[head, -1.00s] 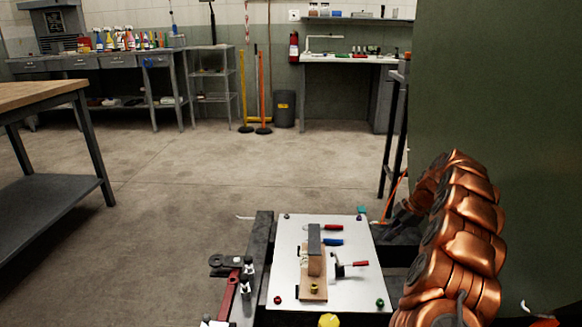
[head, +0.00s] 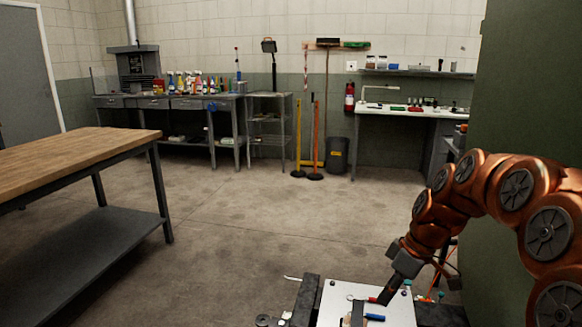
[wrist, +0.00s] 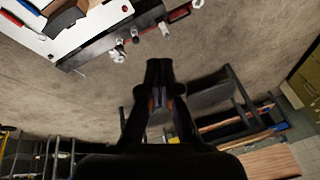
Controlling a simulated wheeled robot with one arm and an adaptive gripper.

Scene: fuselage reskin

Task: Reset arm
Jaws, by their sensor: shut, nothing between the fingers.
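My copper-coloured arm comes in from the right in the head view and bends down to my gripper (head: 388,292). The gripper points down and left, in front of the white panel (head: 398,312) in that view; I cannot tell whether it touches it. In the wrist view my gripper (wrist: 160,72) has its dark fingers together with nothing between them, over open floor. The white panel (wrist: 60,45) shows there at the upper left, apart from the fingers. A blue-handled tool (head: 375,317) lies on the panel. The panel's lower part is cut off in the head view.
A wood-topped workbench (head: 75,160) stands at the left. A grey bench (head: 170,101) with spray bottles and a white-topped bench (head: 400,112) stand along the back wall. A green wall or panel (head: 520,100) closes the right side. The middle floor is clear.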

